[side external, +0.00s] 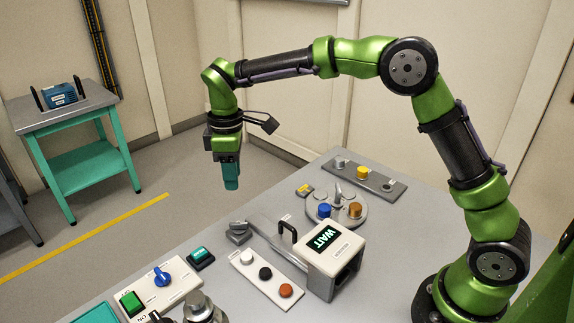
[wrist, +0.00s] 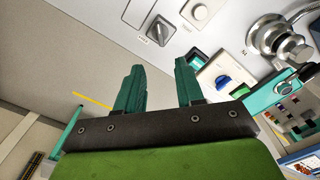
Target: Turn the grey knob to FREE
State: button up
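The grey knob (side external: 238,232) sits on the grey bench, left of the box with the WAIT display (side external: 322,239). In the wrist view a dark grey knob (wrist: 160,30) shows beyond my fingertips, with a small label beside it, too small to read. My gripper (side external: 231,186) hangs pointing down in the air, above the knob and apart from it. In the wrist view its two teal fingers (wrist: 160,67) stand apart with nothing between them. Which way the knob points relative to FREE cannot be told.
A white panel (side external: 142,305) holds a blue knob (side external: 162,277) and a green button (side external: 131,301). A teal-topped block (side external: 201,257) lies near. A white strip (side external: 253,272) carries white, black and orange pieces. A round holder (side external: 343,220) stands behind the display box.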

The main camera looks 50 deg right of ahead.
jog(key=shift+r, duration=1.75)
jog(key=s+d+r+m+t+y, duration=0.1)
jog(key=s+d+m, duration=0.4)
jog(key=s, duration=0.7)
jog(key=s+d+r+m+t+y, duration=0.1)
jog(key=s+d+r+m+t, duration=0.2)
jog(key=s+d+m+t, duration=0.2)
jog(key=s+m+t, duration=0.1)
jog(key=s+m, duration=0.2)
jog(key=s, duration=0.4)
jog(key=shift+s+r, duration=0.2)
jog(key=shift+s, duration=0.15)
